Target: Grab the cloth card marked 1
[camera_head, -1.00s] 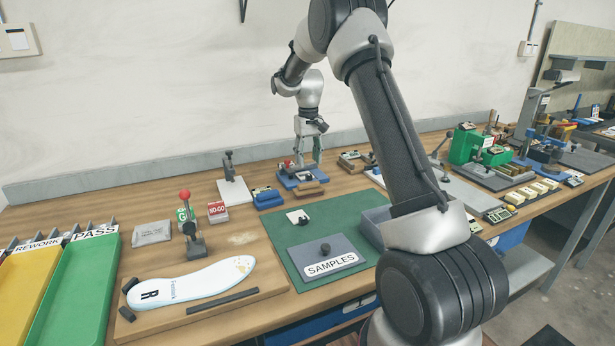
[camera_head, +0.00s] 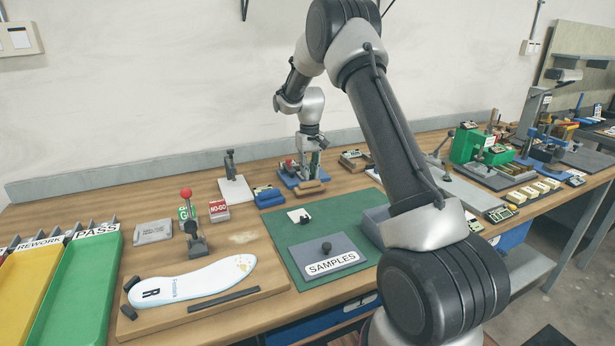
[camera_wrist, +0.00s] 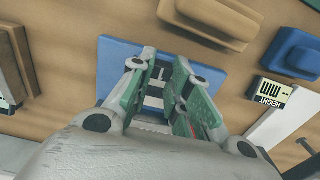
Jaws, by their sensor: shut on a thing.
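My gripper (camera_head: 312,172) is low over a small device on a blue base (camera_head: 290,182) at the back of the bench. In the wrist view my gripper (camera_wrist: 155,100) has its green-padded fingers close together, shut on a pale card-like piece with dark bands (camera_wrist: 154,92). The fingers and palm hide most of this piece, and I cannot read a 1 on it. The blue base (camera_wrist: 112,60) lies under and beside the fingers. I cannot tell whether the piece is clear of the base.
A tan block (camera_head: 312,187) lies just in front of the blue base, and a blue block (camera_head: 270,199) is to its left. A grey stand on a white plate (camera_head: 236,189) is further left. The green mat (camera_head: 348,207) in front holds the SAMPLES block (camera_head: 328,254).

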